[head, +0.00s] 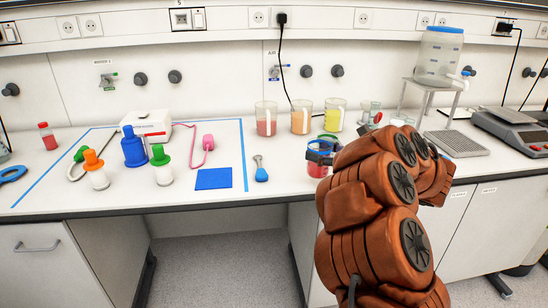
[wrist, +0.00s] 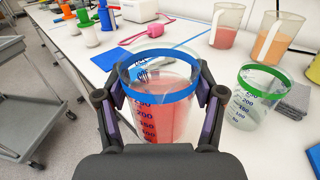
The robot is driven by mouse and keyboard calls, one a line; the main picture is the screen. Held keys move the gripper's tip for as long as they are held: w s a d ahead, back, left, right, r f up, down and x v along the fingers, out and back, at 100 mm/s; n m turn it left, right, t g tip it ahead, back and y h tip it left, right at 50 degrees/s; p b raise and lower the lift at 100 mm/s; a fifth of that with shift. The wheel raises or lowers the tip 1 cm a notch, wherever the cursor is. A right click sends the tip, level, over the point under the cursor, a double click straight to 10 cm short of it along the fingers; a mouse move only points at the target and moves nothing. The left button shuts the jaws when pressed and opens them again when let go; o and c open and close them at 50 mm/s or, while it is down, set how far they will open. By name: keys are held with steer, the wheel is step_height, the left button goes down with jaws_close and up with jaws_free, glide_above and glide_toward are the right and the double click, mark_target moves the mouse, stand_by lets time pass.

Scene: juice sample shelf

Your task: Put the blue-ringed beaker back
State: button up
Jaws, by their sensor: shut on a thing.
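The blue-ringed beaker (wrist: 160,105) is clear and holds red liquid. It stands upright between the fingers of my gripper (wrist: 158,100), which is shut on its sides. In the head view the beaker (head: 319,165) shows near the bench's front edge, left of my arm, with my gripper (head: 322,152) around its upper part. I cannot tell whether its base touches the bench. A blue square mat (head: 214,178) lies bare on the bench to the left, inside a blue tape outline (head: 244,150).
A green-ringed beaker (wrist: 252,100) stands close on the right in the wrist view. Pitchers of red (head: 266,118), orange (head: 301,116) and yellow juice (head: 334,115) stand behind. Several bottles (head: 133,148) stand farther left.

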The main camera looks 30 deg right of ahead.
steer(key=shift+w+a+f+p, duration=0.35)
steer(key=shift+w+f+p, duration=0.5)
steer(key=shift+w, duration=1.8)
steer(key=shift+w+a+f+p, duration=0.3)
steer(key=shift+w+f+p, duration=0.5)
steer(key=shift+w, duration=1.85)
steer(key=shift+w+a+f+p, duration=0.35)
steer(key=shift+w+f+p, duration=0.45)
steer(key=shift+w, duration=1.85)
steer(key=shift+f, duration=0.15)
steer(key=o, duration=1.5)
steer(key=shift+o, duration=0.2)
